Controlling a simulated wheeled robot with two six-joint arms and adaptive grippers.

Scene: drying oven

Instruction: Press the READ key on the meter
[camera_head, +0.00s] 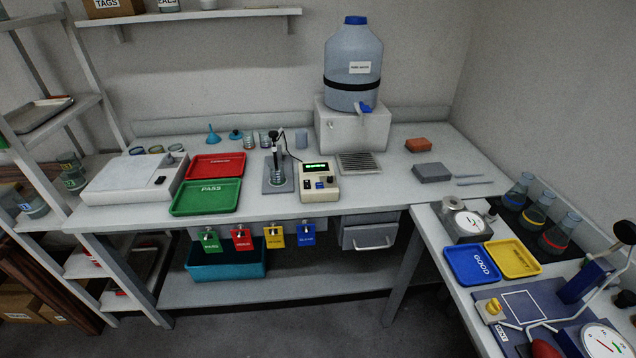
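The meter (311,196) is a cream box near the middle of the bench, with a lit green display (316,167) on its sloping top. Below the display are small keys, a blue one (320,186) and darker ones beside it. Their labels are too small to read, so I cannot tell which is READ. A dark probe stands in a glass beaker (278,179) on a grey stand just left of the meter.
Red (215,165) and green (205,197) trays lie left of the meter. A large water container (353,60) stands behind right. Coloured tags (275,236) hang under the front edge. A side bench at right holds blue (471,265) and yellow trays, flasks and gauges.

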